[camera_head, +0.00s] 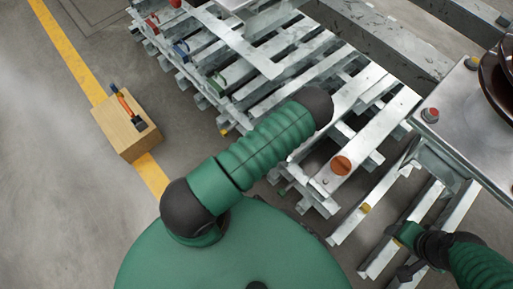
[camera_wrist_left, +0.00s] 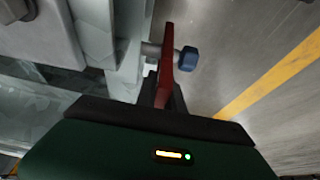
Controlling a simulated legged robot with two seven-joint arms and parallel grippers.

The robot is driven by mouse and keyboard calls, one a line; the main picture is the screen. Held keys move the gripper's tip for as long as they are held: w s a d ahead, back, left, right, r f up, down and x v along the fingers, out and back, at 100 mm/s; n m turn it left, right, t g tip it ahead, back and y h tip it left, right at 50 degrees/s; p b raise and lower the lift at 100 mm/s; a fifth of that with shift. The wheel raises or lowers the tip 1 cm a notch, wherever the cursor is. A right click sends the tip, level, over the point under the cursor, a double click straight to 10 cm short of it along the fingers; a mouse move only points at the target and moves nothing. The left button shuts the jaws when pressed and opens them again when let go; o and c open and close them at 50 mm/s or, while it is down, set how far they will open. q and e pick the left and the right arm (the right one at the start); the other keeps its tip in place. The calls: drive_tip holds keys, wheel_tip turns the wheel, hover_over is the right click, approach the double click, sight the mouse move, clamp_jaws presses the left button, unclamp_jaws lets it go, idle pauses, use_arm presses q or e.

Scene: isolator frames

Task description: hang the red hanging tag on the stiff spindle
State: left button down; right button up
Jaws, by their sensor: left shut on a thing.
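In the left wrist view my left gripper (camera_wrist_left: 166,100) is shut on the red hanging tag (camera_wrist_left: 167,60), which shows nearly edge-on and stands up from the fingers. A spindle with a blue end (camera_wrist_left: 187,59) sticks out from the pale metal frame beside it. The tag crosses the spindle's rod between the frame and the blue end. I cannot tell whether the rod passes through the tag's hole or behind the tag. In the head view my left arm reaches over the frames and its gripper is hidden. My right gripper (camera_head: 405,235) is low at the right, its fingers unclear.
Pale metal isolator frames (camera_head: 290,60) fill the upper middle, with small red, blue and green parts along their left side. A wooden block (camera_head: 127,125) with tools on it stands on the floor at the left. A metal cabinet (camera_head: 465,120) is at the right. The left floor is otherwise clear.

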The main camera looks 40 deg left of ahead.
use_arm(q)
drive_tip(key=shift+f+b, duration=0.9)
drive_tip(key=shift+f, duration=0.3)
drive_tip(key=c, duration=1.4)
unclamp_jaws()
drive_tip(key=shift+o, duration=0.2)
drive_tip(key=p+v, duration=0.8)
drive_tip(key=v, duration=0.8)
drive_tip(key=shift+r+p, duration=0.35)
drive_tip(key=shift+p, duration=0.05)
drive_tip(key=shift+s, duration=0.1)
